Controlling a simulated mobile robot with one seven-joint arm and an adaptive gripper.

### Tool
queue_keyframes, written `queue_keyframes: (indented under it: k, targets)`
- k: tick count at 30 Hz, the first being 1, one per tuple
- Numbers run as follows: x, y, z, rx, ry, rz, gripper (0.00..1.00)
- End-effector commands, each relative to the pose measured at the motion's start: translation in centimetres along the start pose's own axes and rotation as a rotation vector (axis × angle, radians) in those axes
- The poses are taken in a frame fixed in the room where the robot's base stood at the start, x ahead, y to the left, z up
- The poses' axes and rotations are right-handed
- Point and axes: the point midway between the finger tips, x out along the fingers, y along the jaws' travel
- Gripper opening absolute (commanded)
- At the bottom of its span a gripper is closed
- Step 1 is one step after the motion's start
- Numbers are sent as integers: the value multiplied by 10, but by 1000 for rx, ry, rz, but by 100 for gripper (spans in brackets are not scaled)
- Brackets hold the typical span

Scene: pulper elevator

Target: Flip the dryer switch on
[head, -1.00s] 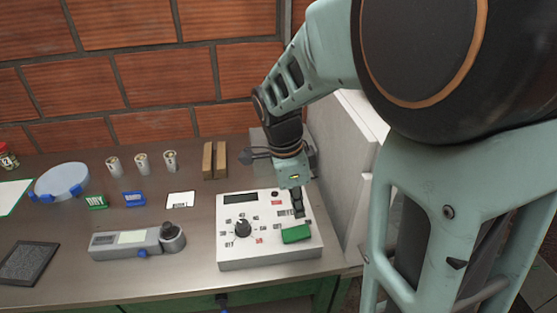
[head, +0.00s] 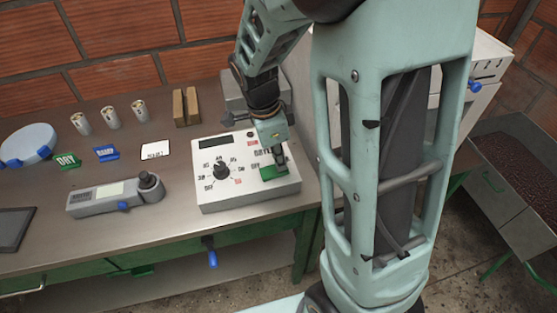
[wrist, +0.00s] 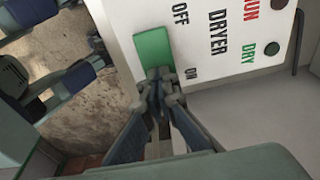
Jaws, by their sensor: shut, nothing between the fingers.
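The dryer switch is a green rocker (head: 268,173) on the lower right of the white control box (head: 225,198). In the wrist view, the green rocker (wrist: 153,48) sits beside the DRYER lettering. OFF is printed beside its far end and ON beside its near end. My gripper (head: 282,163) is shut and empty, pointing down at the box. In the wrist view, its fingertips (wrist: 160,76) are at the rocker's ON end, partly covering it. I cannot tell whether they touch, or which way the rocker is tilted.
Wooden blocks (head: 186,107) and a white cabinet (head: 305,95) stand close behind and right. The bench front is clear.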

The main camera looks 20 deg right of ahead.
Motion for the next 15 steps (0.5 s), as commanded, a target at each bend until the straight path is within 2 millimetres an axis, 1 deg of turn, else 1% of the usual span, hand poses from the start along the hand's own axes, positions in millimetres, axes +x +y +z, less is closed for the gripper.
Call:
queue_keyframes:
  k: [1, 3, 9, 15]
  targets:
    - [8, 0, -1, 1, 0, 0, 0]
    - [4, 0, -1, -1, 0, 0, 0]
    - [4, 0, 0, -1, -1, 1, 0]
    - [0, 0, 6, -3, -1, 0, 0]
